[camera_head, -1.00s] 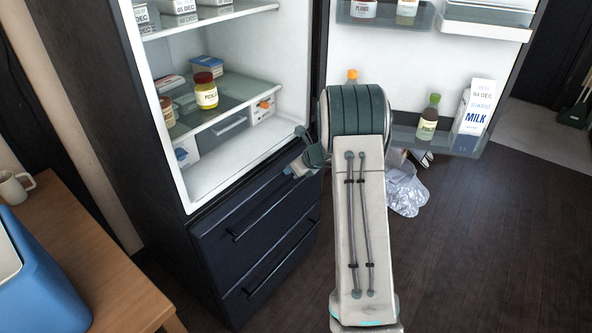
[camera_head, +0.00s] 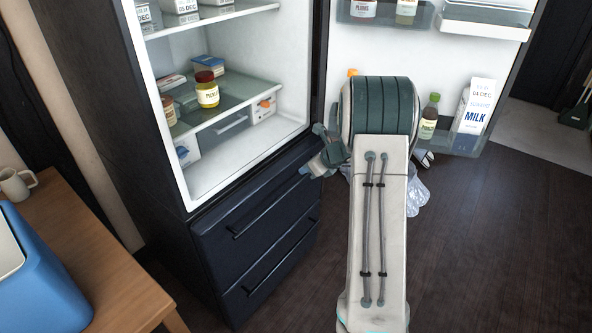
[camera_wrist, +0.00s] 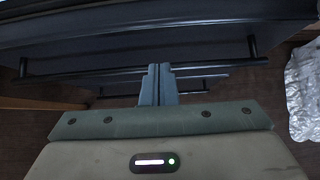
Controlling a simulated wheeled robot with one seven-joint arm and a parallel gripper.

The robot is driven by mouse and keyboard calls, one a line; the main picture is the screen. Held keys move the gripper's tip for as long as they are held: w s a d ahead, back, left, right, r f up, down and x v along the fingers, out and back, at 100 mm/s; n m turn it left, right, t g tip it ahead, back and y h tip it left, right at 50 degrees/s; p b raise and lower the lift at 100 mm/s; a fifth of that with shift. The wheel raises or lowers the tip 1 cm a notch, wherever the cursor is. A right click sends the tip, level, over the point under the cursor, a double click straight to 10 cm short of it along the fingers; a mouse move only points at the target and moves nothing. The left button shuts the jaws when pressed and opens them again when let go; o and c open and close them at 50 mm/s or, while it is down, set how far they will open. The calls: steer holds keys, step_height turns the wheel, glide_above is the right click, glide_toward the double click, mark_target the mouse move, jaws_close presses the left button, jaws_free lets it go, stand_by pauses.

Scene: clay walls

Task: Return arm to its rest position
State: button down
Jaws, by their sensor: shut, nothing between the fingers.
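My gripper shows in the wrist view (camera_wrist: 158,70), with its two fingers together and nothing between them. Its fingertips point toward the dark drawer fronts of the fridge, with a long bar handle (camera_wrist: 95,75) behind them; whether they touch it I cannot tell. In the head view my arm rises from the bottom right, and its wrist end is left of the big grey-green joint, in front of the upper drawer (camera_head: 255,215). The fingertips are hard to make out there.
The fridge (camera_head: 245,150) stands open, with a pickle jar (camera_head: 207,90) on a glass shelf. Its door (camera_head: 405,50) is swung right, holding a milk carton (camera_head: 474,106) and bottles. A plastic bag (camera_head: 417,197) lies behind my arm. A wooden table (camera_head: 95,255) with a blue box (camera_head: 45,275) is left.

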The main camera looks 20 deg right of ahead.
steer(key=v, duration=0.7)
steer(key=s+a+r+n+g+p, duration=0.4)
steer(key=s+a+r+n+p, duration=0.4)
steer(key=s+a+r+n, duration=0.65)
steer(key=s+a+r+n+h+p, duration=0.1)
steer(key=s+r+n+h+p, duration=0.1)
steer(key=s+n, duration=0.5)
steer(key=s+a+r+n+h+p, duration=0.1)
steer(key=s+r+n+h+p, duration=0.2)
steer(key=s+r+n, duration=0.4)
steer(key=s+p, duration=0.1)
steer(key=s, duration=0.1)
steer(key=shift+s+a+n+g+p, duration=0.15)
steer(key=shift+s+n+g+p, duration=0.2)
steer(key=shift+g, duration=0.05)
